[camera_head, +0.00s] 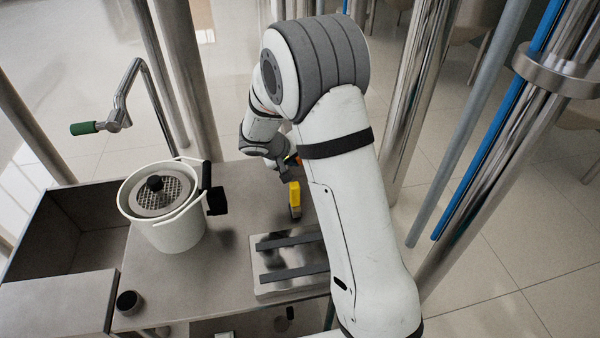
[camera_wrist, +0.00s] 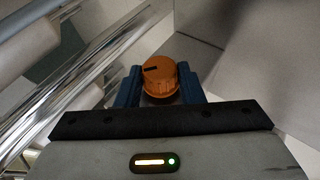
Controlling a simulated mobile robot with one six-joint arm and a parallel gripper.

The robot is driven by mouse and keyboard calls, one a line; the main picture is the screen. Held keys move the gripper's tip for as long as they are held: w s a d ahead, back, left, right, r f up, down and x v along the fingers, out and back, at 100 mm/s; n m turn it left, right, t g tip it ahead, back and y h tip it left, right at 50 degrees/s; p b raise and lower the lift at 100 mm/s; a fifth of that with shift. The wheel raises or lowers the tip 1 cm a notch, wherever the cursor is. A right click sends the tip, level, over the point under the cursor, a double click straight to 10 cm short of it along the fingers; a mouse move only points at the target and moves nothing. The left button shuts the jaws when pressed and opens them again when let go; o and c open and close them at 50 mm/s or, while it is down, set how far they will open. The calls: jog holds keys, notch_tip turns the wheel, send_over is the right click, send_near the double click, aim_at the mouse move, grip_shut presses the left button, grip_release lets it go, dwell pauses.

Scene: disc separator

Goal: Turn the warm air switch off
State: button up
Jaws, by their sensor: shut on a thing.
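An orange round knob (camera_wrist: 160,75) with ribbed sides and a short black mark on its face shows in the wrist view; I take it for the warm air switch. The mark lies left of the face's middle, tilted slightly. My gripper (camera_wrist: 160,88) has its two blue fingers on either side of the knob and is shut on it. In the head view my gripper (camera_head: 284,168) is at the back edge of the steel table, and only a sliver of orange shows there. The knob is mostly hidden by my arm in that view.
A white pot (camera_head: 178,236) with a strainer insert stands on the steel table (camera_head: 225,262). A yellow object (camera_head: 294,196) stands just in front of my gripper. A metal plate with dark bars (camera_head: 270,283) lies nearby. Steel posts (camera_head: 418,90) and a blue pipe (camera_head: 490,130) rise at the right.

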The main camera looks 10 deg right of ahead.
jog(key=h+b, duration=0.1)
jog(key=b, duration=0.2)
jog(key=h+b, duration=0.1)
jog(key=b, duration=0.2)
jog(key=f+n+h+b, duration=0.1)
jog(key=h+b, duration=0.1)
jog(key=b, duration=0.1)
jog(key=shift+a+f+t, duration=0.1)
jog(key=shift+a+t, duration=0.2)
jog(key=shift+h+b, duration=0.7)
jog(key=shift+b, duration=0.55)
jog(key=shift+n+h+b, duration=0.3)
jog(key=shift+b, duration=0.05)
jog(key=shift+r+t, duration=0.25)
jog(key=shift+t, duration=0.05)
jog(key=o, duration=1)
